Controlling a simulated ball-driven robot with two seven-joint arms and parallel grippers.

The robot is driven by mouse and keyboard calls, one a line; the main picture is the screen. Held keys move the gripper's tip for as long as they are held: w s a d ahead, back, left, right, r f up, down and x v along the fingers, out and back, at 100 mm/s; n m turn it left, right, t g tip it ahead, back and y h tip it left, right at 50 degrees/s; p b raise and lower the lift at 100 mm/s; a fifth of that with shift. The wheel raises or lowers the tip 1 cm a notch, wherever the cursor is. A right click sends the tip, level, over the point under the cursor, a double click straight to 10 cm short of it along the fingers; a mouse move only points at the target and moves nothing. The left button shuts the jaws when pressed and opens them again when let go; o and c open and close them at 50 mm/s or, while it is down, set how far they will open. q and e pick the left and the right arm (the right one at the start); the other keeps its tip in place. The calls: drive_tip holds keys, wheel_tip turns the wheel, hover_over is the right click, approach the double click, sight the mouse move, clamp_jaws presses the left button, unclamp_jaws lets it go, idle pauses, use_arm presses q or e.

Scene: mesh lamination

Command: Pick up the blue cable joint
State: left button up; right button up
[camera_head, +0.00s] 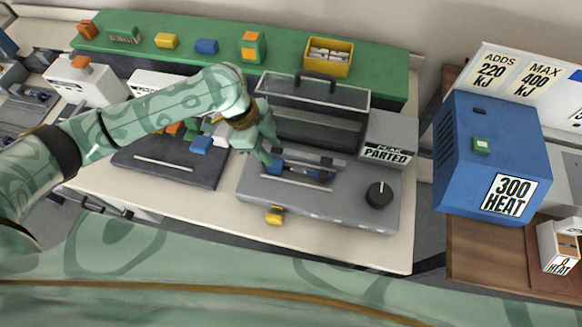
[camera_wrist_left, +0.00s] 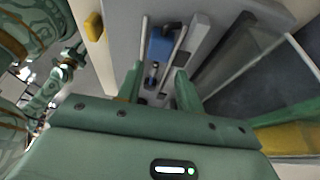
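The blue cable joint (camera_head: 319,175) lies in the slot between two pale rails on top of the grey machine (camera_head: 340,205). It also shows in the left wrist view as a blue block (camera_wrist_left: 160,46) with a narrower dark and blue part running toward the gripper. My left gripper (camera_head: 268,157) is over the left end of the slot, and hides part of it. In the left wrist view my left gripper (camera_wrist_left: 158,85) has its fingers apart, one on each side of the narrow part's line, with nothing seen held. I cannot tell whether the fingers touch the rails. My right gripper does not show clearly.
A raised clear lid (camera_head: 315,92) stands behind the slot. A black knob (camera_head: 379,195) and a yellow knob (camera_head: 275,215) are on the machine. A green shelf (camera_head: 285,70) with coloured blocks and a yellow bin (camera_head: 328,56) runs behind. A blue heat box (camera_head: 488,150) stands at right.

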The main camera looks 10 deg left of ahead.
sight(279, 163)
use_arm(q)
drive_tip(key=shift+d+f, duration=0.1)
drive_tip(key=shift+f, duration=0.1)
drive_tip(key=b+x, duration=0.2)
drive_tip(key=x, duration=0.3)
drive_tip(key=shift+s, duration=0.1)
drive_tip(key=c, duration=0.7)
drive_tip(key=shift+o, duration=0.2)
drive_tip(key=shift+r, duration=0.2)
